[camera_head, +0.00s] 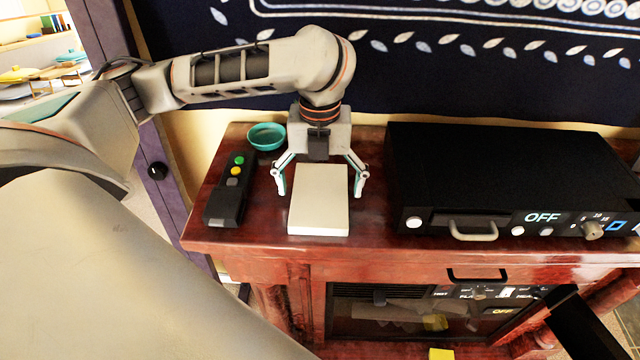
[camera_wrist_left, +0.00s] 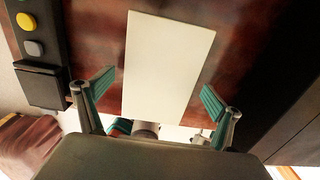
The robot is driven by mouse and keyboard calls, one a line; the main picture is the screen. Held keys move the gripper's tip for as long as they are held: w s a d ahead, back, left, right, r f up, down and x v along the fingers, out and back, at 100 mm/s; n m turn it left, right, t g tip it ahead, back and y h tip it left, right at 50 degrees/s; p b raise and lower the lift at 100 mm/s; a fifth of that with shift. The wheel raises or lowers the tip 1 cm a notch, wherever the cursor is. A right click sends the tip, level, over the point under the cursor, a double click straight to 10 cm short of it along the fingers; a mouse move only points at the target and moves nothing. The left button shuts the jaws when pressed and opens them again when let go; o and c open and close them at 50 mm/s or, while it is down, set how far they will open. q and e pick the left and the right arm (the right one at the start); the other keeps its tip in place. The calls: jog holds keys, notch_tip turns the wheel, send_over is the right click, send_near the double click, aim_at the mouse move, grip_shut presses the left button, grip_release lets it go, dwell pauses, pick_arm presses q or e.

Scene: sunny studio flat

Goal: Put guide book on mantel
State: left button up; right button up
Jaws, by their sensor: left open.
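A white, book-shaped block (camera_head: 319,198), which I take to be the guide book, lies flat on the red wooden mantel top (camera_head: 270,236). It also shows in the left wrist view (camera_wrist_left: 168,62), between the fingers. My left gripper (camera_head: 321,186) is open, with one finger on each side of the book. In the left wrist view both fingers (camera_wrist_left: 156,102) stand apart from the book's edges. No title shows on the book. My right gripper is not in view.
A black remote (camera_head: 228,200) with coloured buttons lies left of the book, and a teal bowl (camera_head: 266,136) stands behind it. A large black device (camera_head: 500,170) marked OFF fills the right side. The cabinet's front edge is close below the book.

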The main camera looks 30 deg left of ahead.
aim_at(320, 192)
pick_arm(q)
jog(key=shift+r, duration=0.1)
notch_tip(320, 192, up, 12)
dwell(0.6)
dwell(0.5)
